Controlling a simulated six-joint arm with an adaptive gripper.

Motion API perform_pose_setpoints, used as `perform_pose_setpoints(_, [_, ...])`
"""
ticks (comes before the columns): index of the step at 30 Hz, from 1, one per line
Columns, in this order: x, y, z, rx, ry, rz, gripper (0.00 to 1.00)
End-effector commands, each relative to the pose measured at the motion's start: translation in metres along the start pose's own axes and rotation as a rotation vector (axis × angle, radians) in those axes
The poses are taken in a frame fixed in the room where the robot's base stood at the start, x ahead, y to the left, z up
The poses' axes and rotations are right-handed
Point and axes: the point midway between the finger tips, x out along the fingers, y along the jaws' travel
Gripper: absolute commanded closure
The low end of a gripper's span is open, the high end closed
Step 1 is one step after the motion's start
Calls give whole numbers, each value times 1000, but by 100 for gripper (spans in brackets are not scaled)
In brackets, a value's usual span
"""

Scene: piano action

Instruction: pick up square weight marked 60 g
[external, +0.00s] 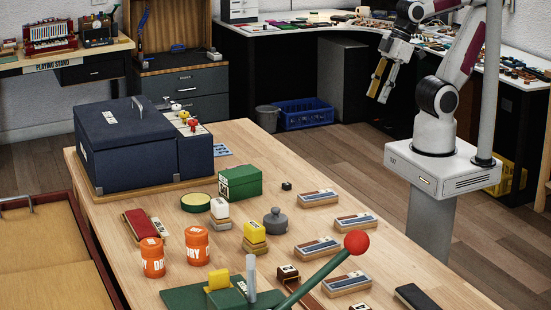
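No marking of 60 g can be read at this size, so I cannot tell for certain which thing is the square weight. A small black block (286,186) lies alone on the wooden table, right of the green box. A white block (219,208) and a yellow block (254,233) each sit on a wooden base nearer the front. A grey round knobbed weight (275,221) stands beside the yellow one. My gripper (382,84) hangs high at the upper right, far from these blocks. Its fingers look apart, with a tan strip on the left one, and nothing clearly held.
A large dark blue case (125,149) fills the table's back left. A green box (240,182) stands mid-table. Orange tins (197,246) stand at front left. A green lever with a red ball (356,242) rises at the front. Several wood-and-grey blocks (318,198) lie along the right.

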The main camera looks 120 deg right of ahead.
Motion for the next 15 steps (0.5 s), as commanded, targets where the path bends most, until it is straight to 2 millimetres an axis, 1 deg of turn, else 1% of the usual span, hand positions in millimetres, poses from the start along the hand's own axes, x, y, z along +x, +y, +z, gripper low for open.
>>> perform_pose_setpoints(8, [25,7,-8,28,-114,11,65])
perform_pose_setpoints(15, [46,14,-22,32,-194,15,65])
